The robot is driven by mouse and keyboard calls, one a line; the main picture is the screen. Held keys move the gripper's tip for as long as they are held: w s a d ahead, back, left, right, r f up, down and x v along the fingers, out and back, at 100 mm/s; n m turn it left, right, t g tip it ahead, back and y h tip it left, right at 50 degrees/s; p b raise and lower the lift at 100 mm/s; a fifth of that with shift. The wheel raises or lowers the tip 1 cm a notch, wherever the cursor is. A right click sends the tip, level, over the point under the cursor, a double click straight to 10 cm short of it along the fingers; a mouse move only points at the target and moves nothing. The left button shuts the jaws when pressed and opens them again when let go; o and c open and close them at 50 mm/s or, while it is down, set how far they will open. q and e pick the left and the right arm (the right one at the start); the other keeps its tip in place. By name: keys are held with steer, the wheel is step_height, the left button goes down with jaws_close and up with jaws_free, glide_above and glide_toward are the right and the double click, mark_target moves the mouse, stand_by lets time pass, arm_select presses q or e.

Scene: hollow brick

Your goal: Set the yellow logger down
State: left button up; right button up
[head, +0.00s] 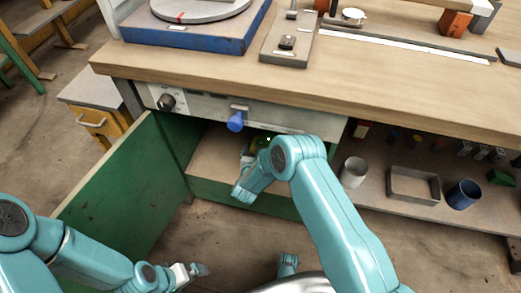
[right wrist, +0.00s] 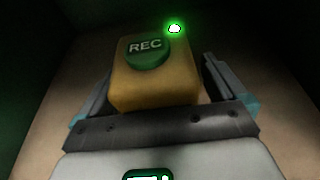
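The yellow logger (right wrist: 155,85) is in the right wrist view, with a green REC button on top and a lit green light at its far edge. It stands between the fingers of my right gripper (right wrist: 157,72). Narrow dark gaps show on both sides of it, so the fingers look open around it. In the head view my right gripper (head: 248,158) reaches into the compartment under the bench, where the wrist mostly hides the logger. My left gripper (head: 190,271) is low in the head view, holding nothing visible; its opening is unclear.
The green compartment door (head: 125,190) stands open on the left. A panel with a blue knob (head: 235,121) is just above the opening. The bench top (head: 230,75) overhangs. A white cup (head: 353,172), grey frame (head: 412,186) and blue cup (head: 463,194) stand on the right shelf.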

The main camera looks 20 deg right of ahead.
steer(key=shift+r+p, duration=0.2)
steer(key=shift+p, duration=0.1)
steer(key=p+v, duration=0.3)
steer(key=v, duration=0.9)
steer(key=shift+a, duration=0.1)
